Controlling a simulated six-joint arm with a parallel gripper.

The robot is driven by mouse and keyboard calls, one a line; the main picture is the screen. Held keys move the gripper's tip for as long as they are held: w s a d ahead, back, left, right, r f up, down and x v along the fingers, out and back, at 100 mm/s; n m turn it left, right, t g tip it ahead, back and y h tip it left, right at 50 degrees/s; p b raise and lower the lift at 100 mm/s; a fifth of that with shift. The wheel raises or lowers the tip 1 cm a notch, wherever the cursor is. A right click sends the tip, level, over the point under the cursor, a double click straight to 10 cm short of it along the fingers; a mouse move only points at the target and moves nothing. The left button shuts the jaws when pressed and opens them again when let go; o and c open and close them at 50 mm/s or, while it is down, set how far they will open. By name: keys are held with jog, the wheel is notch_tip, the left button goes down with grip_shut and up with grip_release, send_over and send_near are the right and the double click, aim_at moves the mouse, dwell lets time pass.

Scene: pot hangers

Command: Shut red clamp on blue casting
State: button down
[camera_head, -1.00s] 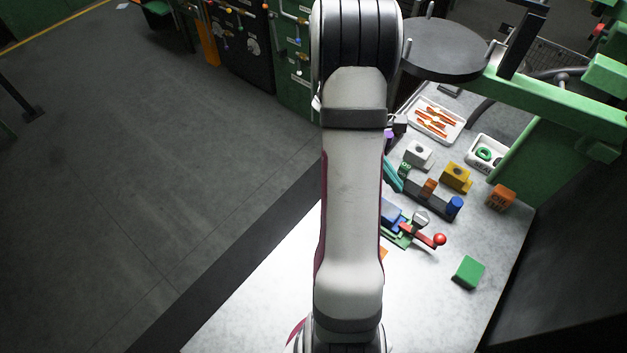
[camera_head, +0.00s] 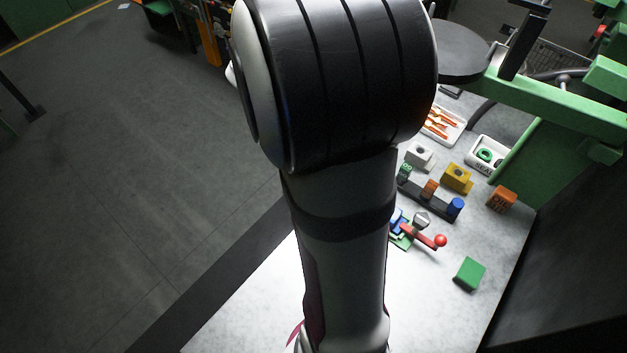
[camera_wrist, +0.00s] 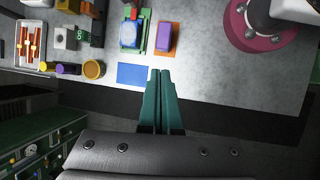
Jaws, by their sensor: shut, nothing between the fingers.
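The red clamp (camera_head: 420,236) lies over the green fixture in the head view, with a red ball (camera_head: 440,240) at its handle end. The blue casting (camera_head: 396,217) is beside it, mostly hidden by my arm. In the wrist view the blue casting (camera_wrist: 129,35) sits on the green fixture plate, near the top centre; the clamp there is largely cut off. My gripper (camera_wrist: 158,76) shows its teal fingers together, empty, at the front table edge, below and right of the casting in the picture. My gripper is hidden in the head view.
A purple block (camera_wrist: 165,38) and a flat blue square (camera_wrist: 133,75) lie near the fingers. Several cylinders stand along the edge. A green block (camera_head: 468,273), yellow block (camera_head: 456,178) and orange block (camera_head: 501,198) surround the fixture. The table's front right is clear.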

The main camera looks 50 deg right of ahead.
jog(key=shift+w+a+r+m+t, duration=0.1)
jog(key=shift+a+r+m+t, duration=0.1)
jog(key=shift+a, duration=0.5)
jog(key=shift+a+r+m+t, duration=0.1)
jog(key=shift+a+r, duration=0.05)
jog(key=shift+a, duration=0.55)
jog(key=shift+a, duration=0.1)
jog(key=s+a+r+m+t+y, duration=0.1)
jog(key=s+a+m+t+y, duration=0.1)
jog(key=a, duration=0.8)
jog(key=s+a+r+m+t+y, duration=0.1)
jog(key=s+a+m+t+y, duration=0.1)
jog(key=a, duration=0.8)
jog(key=shift+s+a+m, duration=0.25)
jog(key=shift+s+m, duration=0.35)
jog(key=shift+s, duration=0.05)
